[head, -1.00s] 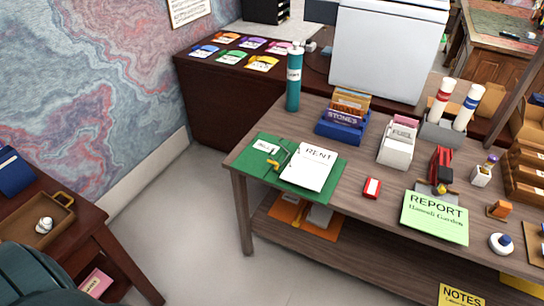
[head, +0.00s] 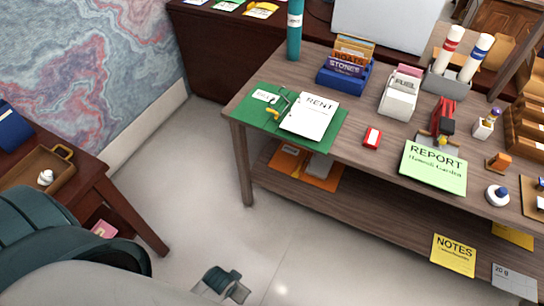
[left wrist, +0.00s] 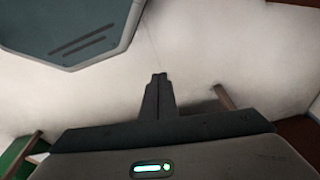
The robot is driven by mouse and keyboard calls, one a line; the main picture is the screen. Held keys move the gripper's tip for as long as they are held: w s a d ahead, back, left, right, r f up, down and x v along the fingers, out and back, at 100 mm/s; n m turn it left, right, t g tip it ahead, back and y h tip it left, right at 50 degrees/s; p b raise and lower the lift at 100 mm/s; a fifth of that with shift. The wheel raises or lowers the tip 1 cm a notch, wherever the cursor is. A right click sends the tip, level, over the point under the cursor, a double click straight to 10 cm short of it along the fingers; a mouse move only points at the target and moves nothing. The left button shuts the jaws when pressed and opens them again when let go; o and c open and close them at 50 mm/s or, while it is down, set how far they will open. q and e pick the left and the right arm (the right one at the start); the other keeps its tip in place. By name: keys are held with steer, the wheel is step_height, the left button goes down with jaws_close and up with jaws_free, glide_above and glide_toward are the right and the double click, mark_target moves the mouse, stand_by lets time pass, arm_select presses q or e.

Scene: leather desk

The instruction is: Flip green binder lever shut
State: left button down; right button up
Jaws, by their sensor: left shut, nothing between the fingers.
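The green binder (head: 333,135) lies open on the near left corner of the wooden desk. A white RENT sheet (head: 310,116) lies on its right half. A small yellow lever (head: 273,114) sits by the metal rings (head: 284,102) near the middle of the binder. The lever's exact angle is too small to tell. My left gripper (head: 236,291) is low over the floor at the bottom of the head view, in front of the desk and apart from the binder. Its fingers (left wrist: 159,78) are shut and empty in the left wrist view. My right gripper is not in view.
On the desk (head: 335,158) stand a teal bottle (head: 294,30), a blue card holder (head: 345,77), a red box (head: 372,138) and a green REPORT sheet (head: 434,163). A lower shelf (head: 380,220) holds papers. A side table with a tray (head: 40,168) is at left. Floor between is clear.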

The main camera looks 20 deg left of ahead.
arm_select(q)
steer(key=w+d+r+t, duration=0.1)
steer(key=w+r, duration=0.3)
steer(key=r, duration=0.3)
steer(key=w+r+h, duration=0.1)
steer(key=w+r, duration=0.3)
steer(key=r, duration=0.4)
steer(key=w+d+r+t, duration=0.1)
steer(key=w+r, duration=0.3)
steer(key=r, duration=0.3)
steer(key=w+a+r, duration=0.1)
steer(key=w+r, duration=0.4)
steer(key=w, duration=0.6)
steer(key=w+a+r, duration=0.1)
steer(key=w+r, duration=0.4)
steer(key=w, duration=0.5)
steer(key=w+a+r, duration=0.5)
steer(key=w+r, duration=0.2)
steer(key=r, duration=0.1)
steer(key=w+a+r+n+y, duration=0.1)
steer(key=w+a+r, duration=0.3)
steer(key=w+r, duration=0.4)
steer(key=shift+a+r+n+t+b, duration=0.3)
steer(key=shift+a+r+t+b, duration=0.05)
steer(key=shift+r+t+b, duration=0.1)
steer(key=shift+f, duration=0.1)
